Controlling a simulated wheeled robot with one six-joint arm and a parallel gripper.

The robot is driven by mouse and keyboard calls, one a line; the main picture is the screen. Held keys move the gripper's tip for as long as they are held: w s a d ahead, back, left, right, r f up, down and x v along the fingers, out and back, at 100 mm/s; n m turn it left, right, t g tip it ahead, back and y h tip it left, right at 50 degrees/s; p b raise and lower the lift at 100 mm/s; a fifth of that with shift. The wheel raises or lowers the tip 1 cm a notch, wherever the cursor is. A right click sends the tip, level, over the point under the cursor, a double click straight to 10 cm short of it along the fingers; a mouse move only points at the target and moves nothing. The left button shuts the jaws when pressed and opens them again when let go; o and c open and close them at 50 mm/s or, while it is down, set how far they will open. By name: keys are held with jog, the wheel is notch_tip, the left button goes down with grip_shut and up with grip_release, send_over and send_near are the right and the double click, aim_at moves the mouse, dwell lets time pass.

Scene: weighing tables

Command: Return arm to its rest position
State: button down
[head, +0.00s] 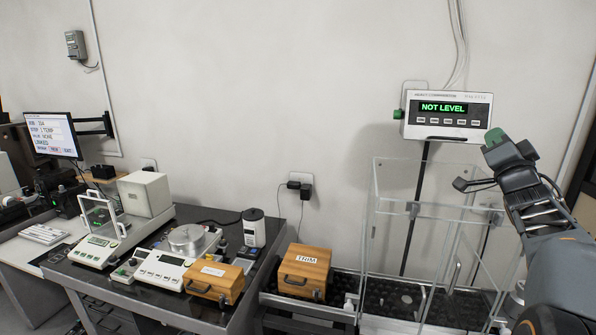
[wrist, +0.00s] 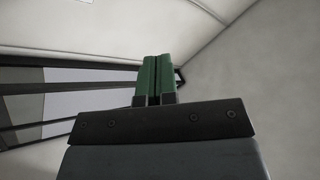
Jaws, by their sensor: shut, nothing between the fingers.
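My arm is raised at the right of the head view. My gripper (head: 497,138) is at its upper end, in front of the wall and beside the lower right corner of the mass comparator's display box (head: 447,115). The display reads "NOT LEVEL" in green. In the wrist view my gripper's green fingers (wrist: 157,80) are together with nothing between them. They point up toward the ceiling and wall.
A clear glass enclosure (head: 390,180) stands left of and below my gripper. A wooden box marked TRIM (head: 304,271) sits left of it. A dark table (head: 130,290) at the left holds balances and another wooden box (head: 213,281). A monitor (head: 52,135) is at the far left.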

jog(key=d+f+g+h, duration=0.5)
jog(key=f+g, duration=0.2)
jog(key=f, duration=0.3)
jog(key=s+a+f+n+g+y, duration=0.1)
jog(key=s+a+f+g, duration=0.15)
jog(key=f, duration=0.35)
jog(key=s+a+f+g+y, duration=0.1)
jog(key=s+a+f+g, duration=0.15)
jog(key=f, duration=0.25)
jog(key=s+a+f+n+g+y, duration=0.2)
jog(key=s+a, duration=0.4)
jog(key=a, duration=0.3)
jog(key=s+a+f+n+g+y, duration=0.2)
jog(key=s+a+f+n, duration=0.2)
jog(key=a, duration=0.5)
jog(key=s+a+f+n+g+y, duration=0.2)
jog(key=s+a+f+g+y, duration=0.1)
jog(key=s+a+f, duration=0.3)
jog(key=s+a, duration=0.2)
jog(key=a, duration=0.1)
jog(key=shift+f+n, duration=0.35)
jog(key=shift+n, duration=0.05)
